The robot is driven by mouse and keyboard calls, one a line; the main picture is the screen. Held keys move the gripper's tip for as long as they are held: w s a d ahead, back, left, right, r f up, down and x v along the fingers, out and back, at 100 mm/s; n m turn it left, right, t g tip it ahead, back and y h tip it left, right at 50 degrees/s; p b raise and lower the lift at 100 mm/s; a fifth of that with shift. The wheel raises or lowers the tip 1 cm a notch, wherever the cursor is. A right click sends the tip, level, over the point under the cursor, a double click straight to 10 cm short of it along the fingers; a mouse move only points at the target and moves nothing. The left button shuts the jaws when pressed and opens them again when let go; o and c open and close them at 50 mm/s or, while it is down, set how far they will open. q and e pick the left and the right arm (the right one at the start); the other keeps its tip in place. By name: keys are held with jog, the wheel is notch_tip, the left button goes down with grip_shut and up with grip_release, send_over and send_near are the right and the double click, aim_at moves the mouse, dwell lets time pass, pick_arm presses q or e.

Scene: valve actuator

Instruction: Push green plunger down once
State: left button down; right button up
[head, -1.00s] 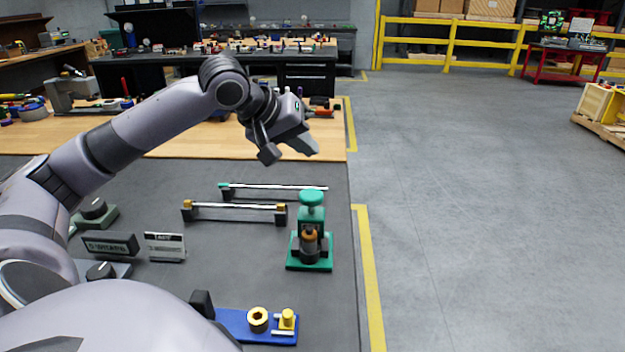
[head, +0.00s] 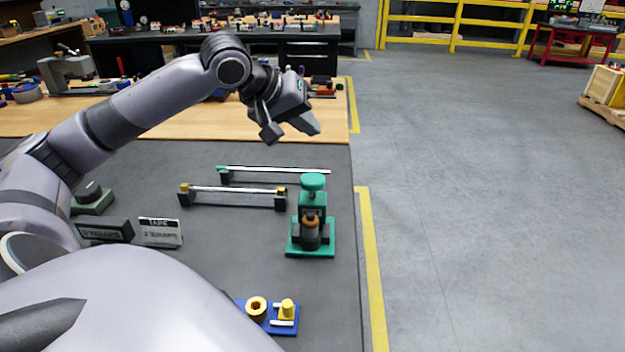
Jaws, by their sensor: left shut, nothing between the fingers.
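The green plunger (head: 313,181) is a round knob on top of a green press stand (head: 318,251) near the right edge of the dark bench top. The knob stands up, above an orange and dark cylinder (head: 311,231) held in the stand. My left gripper (head: 313,127) is shut and empty. In the picture it shows above the plunger, apart from it; its exact height and distance are hard to tell. My right gripper is out of view.
Two rails on small blocks (head: 235,189) lie left of the stand. A blue plate with yellow fittings (head: 284,325) sits in front. Small signs (head: 160,232) stand at left. The bench's right edge is close to the stand; open floor lies beyond.

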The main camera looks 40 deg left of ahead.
pick_arm(q)
jog(key=b, duration=0.6)
send_over(313, 177)
jog(key=s, duration=0.1)
notch_tip(313, 177, down, 6)
jog(key=shift+s+a+f, duration=0.1)
jog(key=shift+a+f, duration=0.05)
jog(key=shift+f+b, duration=0.4)
jog(key=shift+f, duration=0.3)
dwell(0.8)
jog(key=shift+f, duration=0.4)
jog(key=shift+f+b, duration=1.05)
jog(key=shift+f, duration=0.1)
dwell(0.9)
dwell(0.3)
jog(key=shift+r+p, duration=1.5)
jog(key=shift+p, duration=0.05)
